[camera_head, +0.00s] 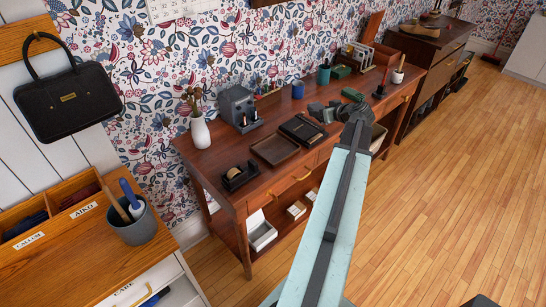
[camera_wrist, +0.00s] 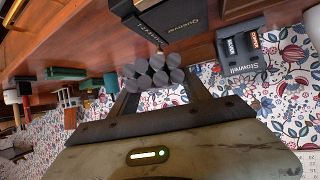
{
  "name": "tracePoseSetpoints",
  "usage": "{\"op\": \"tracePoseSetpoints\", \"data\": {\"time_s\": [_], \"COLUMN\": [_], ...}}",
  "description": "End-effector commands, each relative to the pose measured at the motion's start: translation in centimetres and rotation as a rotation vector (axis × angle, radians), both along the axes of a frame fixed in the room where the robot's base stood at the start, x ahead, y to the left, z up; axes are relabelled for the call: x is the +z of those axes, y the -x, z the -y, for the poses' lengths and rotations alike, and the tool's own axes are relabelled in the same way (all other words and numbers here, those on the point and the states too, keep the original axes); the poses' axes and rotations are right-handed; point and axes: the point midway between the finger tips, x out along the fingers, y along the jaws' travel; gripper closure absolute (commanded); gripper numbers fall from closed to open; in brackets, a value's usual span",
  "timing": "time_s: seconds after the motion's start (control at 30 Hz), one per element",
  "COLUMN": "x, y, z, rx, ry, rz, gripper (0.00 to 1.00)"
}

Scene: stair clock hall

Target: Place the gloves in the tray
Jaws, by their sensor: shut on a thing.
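My gripper (camera_head: 328,111) is above the long wooden table, to the right of the tray. It is shut on a dark grey bundle with several rounded ends, which appears to be the gloves (camera_wrist: 153,73). The bundle sits between the fingertips in the wrist view and shows less clearly in the head view (camera_head: 318,112). The shallow brown tray (camera_head: 275,150) lies on the table near its front edge and looks empty. I do not see the tray in the wrist view.
A black box (camera_head: 303,129) lies just right of the tray; the wrist view shows its lettering (camera_wrist: 180,22). A tape dispenser (camera_head: 239,176), a white vase (camera_head: 200,131) and a grey device (camera_head: 239,108) stand left of and behind the tray. Cups and green boxes stand farther right.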

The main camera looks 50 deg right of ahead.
Motion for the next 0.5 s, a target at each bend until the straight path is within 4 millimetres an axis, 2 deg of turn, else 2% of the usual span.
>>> {"op": "tracePoseSetpoints", "data": {"time_s": [0.03, 0.13, 0.23, 0.37, 0.5], "x": [-3.1, -4.9, -5.4, -5.0, -5.3], "y": [0.7, 1.5, 1.9, 1.9, 0.3], "z": [-1.3, -3.8, -5.3, -5.8, -8.0], "rx": [0.069, 0.209, 0.291, 0.315, 0.316], "ry": [-0.002, 0.001, 0.003, 0.004, 0.004], "rz": [0.002, 0.009, 0.015, 0.017, 0.017], "gripper": [0.84, 0.84, 0.84, 0.84, 0.84]}}
